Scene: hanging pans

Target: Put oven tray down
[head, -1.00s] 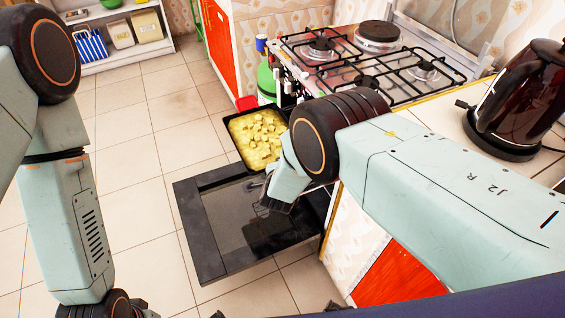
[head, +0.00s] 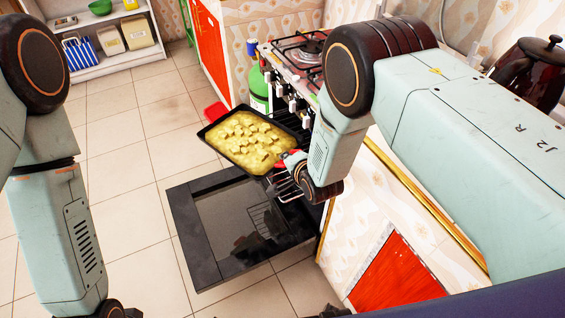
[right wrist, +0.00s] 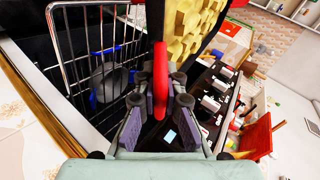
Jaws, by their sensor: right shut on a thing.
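The oven tray (head: 212,142) is black and filled with yellow, chunky food (head: 255,140). In the head view it hangs in the air just beyond the open oven door, to the left of the stove front. My right gripper (head: 287,172) is at its right end, shut on a red handle there. In the right wrist view the red handle (right wrist: 160,80) stands between the two fingers, and the tray's yellow food (right wrist: 194,28) shows above it. My left arm is at the left edge of the head view; its fingers are not visible.
The black oven door (head: 180,215) lies open below the tray. A wire rack (right wrist: 85,75) is close to the gripper in the right wrist view. A stove (head: 290,62) and a green bottle (head: 258,90) stand behind. Tiled floor at left is clear.

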